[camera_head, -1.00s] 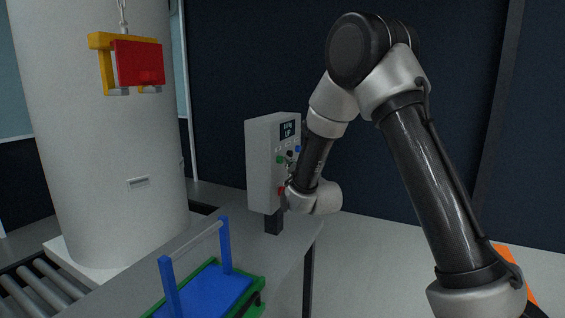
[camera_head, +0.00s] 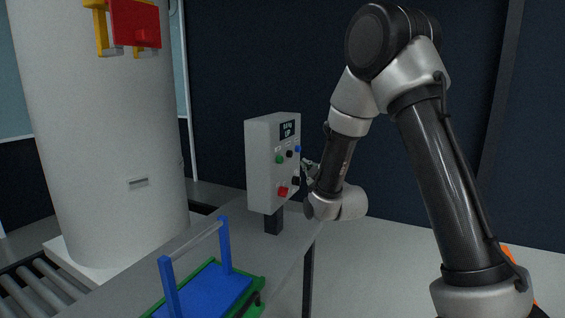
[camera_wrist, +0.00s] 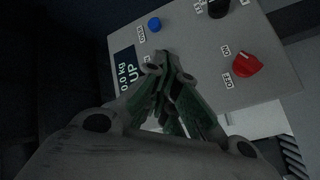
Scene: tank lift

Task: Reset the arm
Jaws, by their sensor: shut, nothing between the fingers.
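My arm (camera_head: 431,165) is bent, with its elbow high at the upper right of the head view. My gripper (camera_head: 309,168) is just right of the grey control box, partly hidden behind my own wrist. In the wrist view my gripper (camera_wrist: 168,68) is shut with nothing between its fingers. It stands in front of the box face, apart from the box in the head view. The control box (camera_head: 258,165) has a small display reading 0.0 kg and UP, green, black and blue buttons, and a red knob (camera_head: 283,191). The red knob also shows in the wrist view (camera_wrist: 246,64).
A blue carrier with an upright handle (camera_head: 222,285) sits on a green-edged base on the grey table (camera_head: 180,255). A red and yellow hoist part (camera_head: 135,22) hangs before the white tank (camera_head: 95,130). Rollers (camera_head: 45,290) lie at lower left. Floor right of the table is clear.

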